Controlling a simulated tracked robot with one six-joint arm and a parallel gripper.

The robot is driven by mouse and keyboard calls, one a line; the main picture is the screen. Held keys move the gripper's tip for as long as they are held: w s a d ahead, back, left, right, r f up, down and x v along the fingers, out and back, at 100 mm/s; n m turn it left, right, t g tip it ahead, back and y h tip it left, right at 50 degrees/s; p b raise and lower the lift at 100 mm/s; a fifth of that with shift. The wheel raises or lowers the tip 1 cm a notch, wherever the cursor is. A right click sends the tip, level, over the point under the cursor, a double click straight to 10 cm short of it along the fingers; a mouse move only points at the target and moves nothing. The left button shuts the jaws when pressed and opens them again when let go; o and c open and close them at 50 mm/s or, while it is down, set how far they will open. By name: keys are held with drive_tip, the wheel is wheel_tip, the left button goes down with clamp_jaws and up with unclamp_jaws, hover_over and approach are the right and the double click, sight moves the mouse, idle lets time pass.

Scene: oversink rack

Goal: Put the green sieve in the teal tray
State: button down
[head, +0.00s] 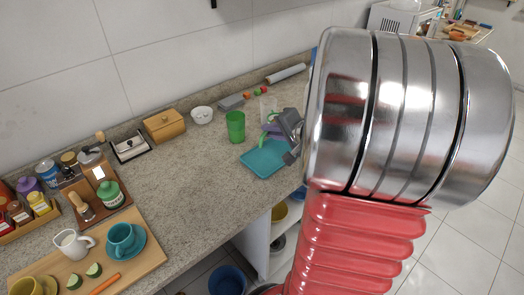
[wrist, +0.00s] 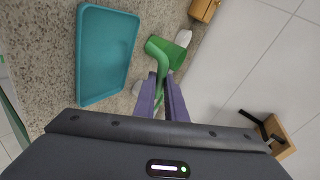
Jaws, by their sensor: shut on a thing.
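My gripper (wrist: 163,82) is shut on the green sieve (wrist: 157,48) in the wrist view, its purple fingers on either side of it. The sieve looks like a curved green piece reaching beyond the fingertips; its full shape cannot be told. In the head view my gripper (head: 273,130) is partly hidden by my arm. The teal tray (head: 247,161) lies on the counter just below and in front of it. In the wrist view the tray (wrist: 107,52) is left of the fingers and looks empty. The sieve appears beside the tray rather than over its middle.
A green cup (head: 236,126) stands left of the gripper, near a white bowl (head: 202,115) and a wooden box (head: 164,125). A grey block (head: 231,102) and a rolled item (head: 286,74) lie behind. The counter's front edge is close to the tray. Counter left of the tray is clear.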

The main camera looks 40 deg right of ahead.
drive_tip(key=shift+s+d+r, duration=0.1)
drive_tip(key=shift+d, duration=0.35)
hover_over(272, 163)
drive_tip(key=shift+a+f, duration=0.1)
drive_tip(key=shift+f, duration=2.85)
drive_tip(key=shift+f, duration=2.05)
drive_tip(key=shift+f, duration=0.1)
